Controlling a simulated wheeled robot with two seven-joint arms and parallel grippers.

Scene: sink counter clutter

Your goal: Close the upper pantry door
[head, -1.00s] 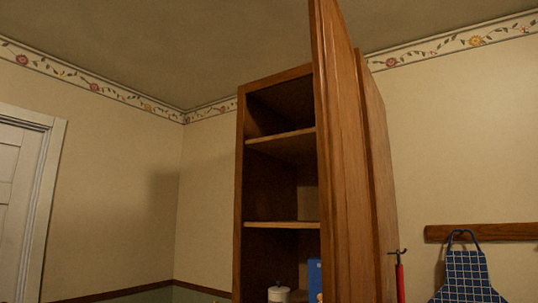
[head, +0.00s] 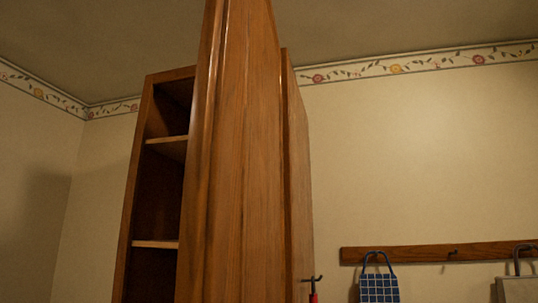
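The upper pantry door (head: 236,160) is a tall brown wooden panel. It stands open, swung out toward me on the right side of the pantry (head: 138,180), and hides part of the opening. Shelves show in the gap left of the door, an upper shelf (head: 168,140) and a lower shelf (head: 156,244). The visible parts of these shelves look empty. The door's lower end is below the frame. Neither of my grippers is in view.
A wooden peg rail (head: 430,252) on the right wall holds a blue checked apron (head: 379,288) and a pale item (head: 517,290). A red-handled thing (head: 314,296) hangs from a dark hook near the pantry's right side. The wall between is bare.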

